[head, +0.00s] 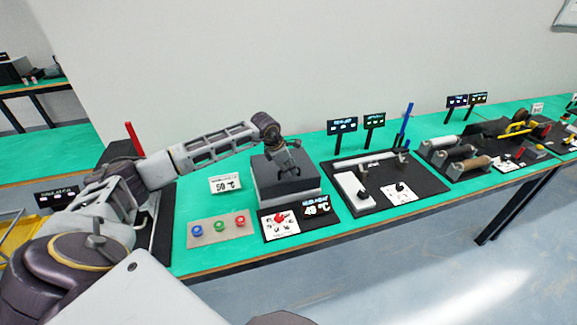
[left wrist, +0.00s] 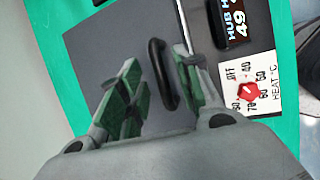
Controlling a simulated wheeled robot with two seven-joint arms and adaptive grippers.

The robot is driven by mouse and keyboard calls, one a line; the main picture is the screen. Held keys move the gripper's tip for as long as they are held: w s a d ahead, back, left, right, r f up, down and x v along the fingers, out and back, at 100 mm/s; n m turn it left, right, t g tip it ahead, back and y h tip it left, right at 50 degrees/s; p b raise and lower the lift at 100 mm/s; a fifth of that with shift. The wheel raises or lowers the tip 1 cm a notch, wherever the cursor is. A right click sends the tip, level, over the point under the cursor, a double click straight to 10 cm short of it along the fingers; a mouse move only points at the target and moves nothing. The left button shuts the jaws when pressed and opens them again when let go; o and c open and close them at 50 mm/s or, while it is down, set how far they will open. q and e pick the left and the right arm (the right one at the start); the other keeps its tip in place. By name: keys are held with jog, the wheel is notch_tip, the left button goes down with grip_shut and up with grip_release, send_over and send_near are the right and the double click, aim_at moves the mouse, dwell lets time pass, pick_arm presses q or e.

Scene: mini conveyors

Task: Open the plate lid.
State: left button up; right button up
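The plate (head: 290,200) is a grey box on the green bench in the middle of the head view, with a dark flat lid (head: 266,176) on top. The lid looks shut. In the left wrist view the lid (left wrist: 100,48) fills the middle and carries a black bar handle (left wrist: 158,68). My left gripper (head: 290,163) is over the lid. In the left wrist view its green-padded fingers (left wrist: 158,92) are apart, one on each side of the handle. The right finger is close to the handle; I cannot tell whether it touches. My right gripper is not in view.
A panel with a red dial (head: 280,218) and a "49" display (head: 317,208) sits in front of the plate. Three coloured buttons (head: 219,227) lie to its left. A black station with a blue lever (head: 405,122) stands to its right. A wall is behind.

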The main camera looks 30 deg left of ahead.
pick_arm(q)
jog(key=shift+c, duration=0.3)
grip_shut()
jog(key=shift+w+r, duration=0.1)
jog(key=shift+r, duration=0.1)
